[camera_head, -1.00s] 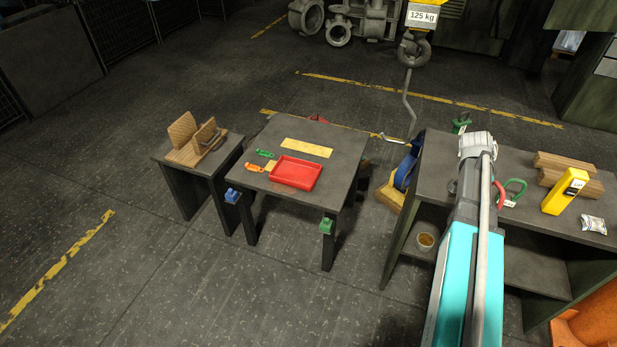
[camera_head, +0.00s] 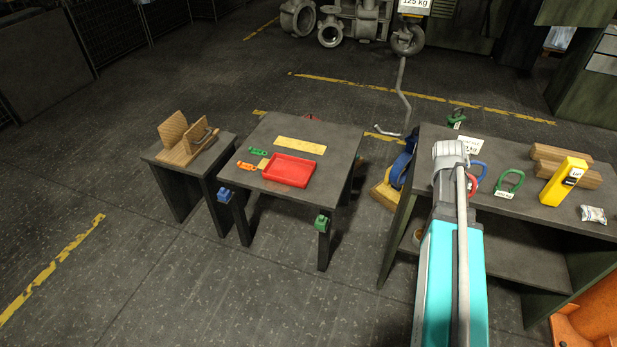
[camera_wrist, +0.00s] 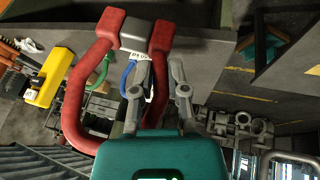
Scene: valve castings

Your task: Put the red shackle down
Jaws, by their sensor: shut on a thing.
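The red shackle (camera_wrist: 75,110) is a large U with a grey pin (camera_wrist: 137,33) across its ends, close to the camera in the wrist view. My gripper (camera_wrist: 158,85) is shut on it; the exact contact is hard to see. In the head view, only a small part of the red shackle (camera_head: 473,184) shows beside my arm, and my fingers are hidden. A blue shackle (camera_head: 480,168) and a green shackle (camera_head: 511,181) with a white tag are at the dark bench (camera_head: 560,208). Whether the red shackle touches the bench top cannot be told.
A white weight card (camera_head: 470,145) stands behind my wrist. Wooden blocks (camera_head: 552,160), a yellow device (camera_head: 564,182) and a small packet (camera_head: 593,214) occupy the bench's right. A table (camera_head: 340,150) with a red tray (camera_head: 312,178) stands left. A hook (camera_head: 404,100) hangs behind.

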